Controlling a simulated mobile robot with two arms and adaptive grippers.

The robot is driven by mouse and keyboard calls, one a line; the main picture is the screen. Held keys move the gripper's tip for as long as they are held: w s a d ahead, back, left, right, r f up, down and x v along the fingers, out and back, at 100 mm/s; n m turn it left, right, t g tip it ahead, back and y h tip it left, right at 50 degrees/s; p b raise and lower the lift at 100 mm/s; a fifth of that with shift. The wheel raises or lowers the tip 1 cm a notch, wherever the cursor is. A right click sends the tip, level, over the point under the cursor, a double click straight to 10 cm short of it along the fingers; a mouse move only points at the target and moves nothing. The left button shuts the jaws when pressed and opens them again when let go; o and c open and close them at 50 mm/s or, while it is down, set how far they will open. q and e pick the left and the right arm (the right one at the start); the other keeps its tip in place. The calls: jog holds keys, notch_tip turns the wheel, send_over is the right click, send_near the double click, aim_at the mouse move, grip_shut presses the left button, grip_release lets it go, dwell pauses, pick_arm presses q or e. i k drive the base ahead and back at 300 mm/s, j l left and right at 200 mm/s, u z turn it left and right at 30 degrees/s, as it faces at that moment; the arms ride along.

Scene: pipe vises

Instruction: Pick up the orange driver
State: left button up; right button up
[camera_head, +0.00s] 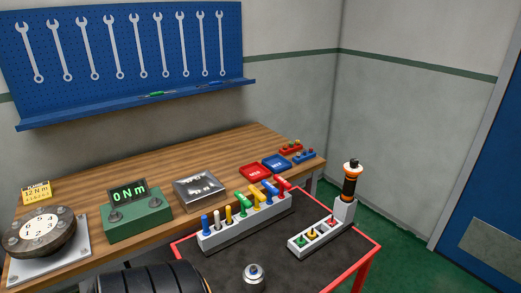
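The orange driver (350,182) stands upright at the right end of the dark cart top. It has a black grip with orange bands and a dark knob on top. Its lower end sits in a light grey holder block (344,212), so its tip is hidden. Nothing holds it. Neither of my grippers is in view.
A low tray (296,243) with small coloured pieces adjoins the holder. A grey rack (246,226) of coloured-handled tools stands left of it. A small silver part (253,276) is near the front. The red-edged cart (335,262) has bare room at front right.

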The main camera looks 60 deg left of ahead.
aim_at(347, 196)
jog(key=u, duration=1.85)
jog(key=i+l+u, duration=0.1)
jog(key=l, duration=0.2)
jog(key=l+u, duration=0.15)
jog(key=l, duration=0.15)
jog(key=i+l, duration=0.05)
